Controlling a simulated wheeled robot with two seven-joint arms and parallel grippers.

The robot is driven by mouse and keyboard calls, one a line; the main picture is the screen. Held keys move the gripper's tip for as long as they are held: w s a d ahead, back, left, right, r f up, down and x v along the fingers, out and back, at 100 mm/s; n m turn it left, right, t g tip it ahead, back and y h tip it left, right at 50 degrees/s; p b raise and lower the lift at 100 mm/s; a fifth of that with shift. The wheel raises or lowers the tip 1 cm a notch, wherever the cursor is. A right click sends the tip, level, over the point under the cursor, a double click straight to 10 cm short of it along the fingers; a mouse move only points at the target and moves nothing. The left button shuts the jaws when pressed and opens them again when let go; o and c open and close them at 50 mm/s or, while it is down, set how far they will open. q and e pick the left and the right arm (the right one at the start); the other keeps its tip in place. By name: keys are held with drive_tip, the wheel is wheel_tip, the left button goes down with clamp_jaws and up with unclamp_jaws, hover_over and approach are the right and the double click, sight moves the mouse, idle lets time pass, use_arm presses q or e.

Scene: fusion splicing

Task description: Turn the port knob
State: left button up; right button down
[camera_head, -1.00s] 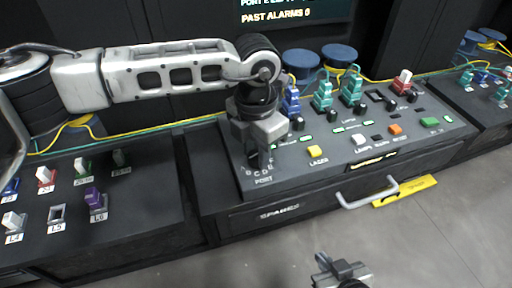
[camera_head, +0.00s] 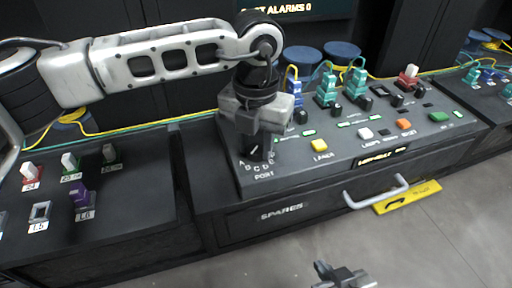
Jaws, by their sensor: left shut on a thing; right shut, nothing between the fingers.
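The port knob (camera_head: 257,152) is a black dial with a white mark on top, on the left end of the sloped console, with letters and the label PORT (camera_head: 264,174) in front of it. My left gripper (camera_head: 256,143) points down over the knob and is shut on it; its fingers hide much of the knob. My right gripper (camera_head: 340,274) is shut and empty at the bottom edge of the view, above the floor and well apart from the console.
The console (camera_head: 350,152) carries a yellow button (camera_head: 319,146), a white button (camera_head: 365,133), an orange button (camera_head: 404,124) and teal plugs (camera_head: 327,88) with cables. A drawer handle (camera_head: 376,194) sticks out in front. A side panel (camera_head: 120,200) with coloured switches lies left.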

sight(256, 148)
use_arm(q)
drive_tip(key=shift+n, duration=0.3)
use_arm(e)
drive_tip(key=shift+f, duration=0.2)
use_arm(q)
drive_tip(key=shift+r, duration=0.1)
use_arm(e)
drive_tip(key=shift+a+r, duration=0.15)
drive_tip(key=shift+r, duration=0.1)
use_arm(q)
drive_tip(key=o, duration=1)
use_arm(e)
drive_tip(key=shift+w, duration=0.15)
use_arm(q)
drive_tip(key=shift+r, duration=0.15)
wheel_tip(256, 148, up, 16)
drive_tip(key=shift+f+b, duration=0.2)
drive_tip(key=shift+b, duration=0.55)
use_arm(e)
drive_tip(key=shift+f, duration=0.3)
